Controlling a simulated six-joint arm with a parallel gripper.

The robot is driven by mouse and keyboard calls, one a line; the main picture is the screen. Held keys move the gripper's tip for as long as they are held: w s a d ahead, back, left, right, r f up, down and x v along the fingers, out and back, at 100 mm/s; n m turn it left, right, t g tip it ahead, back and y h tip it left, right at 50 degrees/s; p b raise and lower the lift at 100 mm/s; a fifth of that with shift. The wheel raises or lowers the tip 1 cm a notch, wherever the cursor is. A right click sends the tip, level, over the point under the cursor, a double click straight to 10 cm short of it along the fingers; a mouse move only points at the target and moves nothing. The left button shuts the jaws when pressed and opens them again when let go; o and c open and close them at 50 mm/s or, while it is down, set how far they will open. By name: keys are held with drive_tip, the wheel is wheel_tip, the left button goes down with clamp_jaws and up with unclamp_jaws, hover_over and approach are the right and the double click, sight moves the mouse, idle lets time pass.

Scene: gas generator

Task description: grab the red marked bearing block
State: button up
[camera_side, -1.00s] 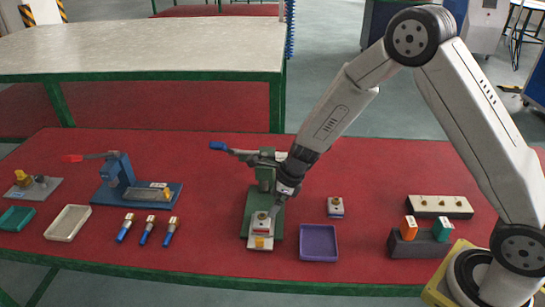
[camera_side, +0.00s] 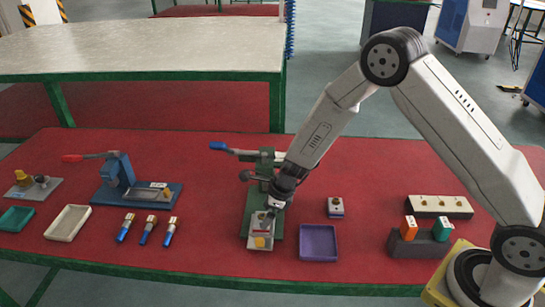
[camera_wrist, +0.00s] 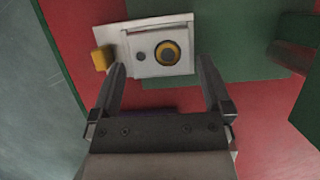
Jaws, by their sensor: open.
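A white bearing block (camera_side: 258,221) sits on the light fixture plate (camera_side: 254,246) at the front of the green press. A small red mark shows on its front side in the side view. In the wrist view the block (camera_wrist: 145,68) has a brass-ringed bore and a small dark hole on top; I see no red mark from there. My gripper (camera_wrist: 162,72) is open, with its two fingers spread at either side of the block's near edge. In the side view my gripper (camera_side: 271,212) is low over the block and partly hides it. I cannot tell whether the fingers touch it.
The green press (camera_side: 265,172) with a blue-tipped lever stands just behind. A yellow knob (camera_side: 260,242) is on the fixture plate's front. A purple tray (camera_side: 318,244) lies to the right, with another small block (camera_side: 336,208) behind it.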

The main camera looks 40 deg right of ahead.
drive_tip(key=shift+x, duration=1.35)
drive_tip(key=c, duration=1.3)
drive_tip(key=shift+r, duration=0.2)
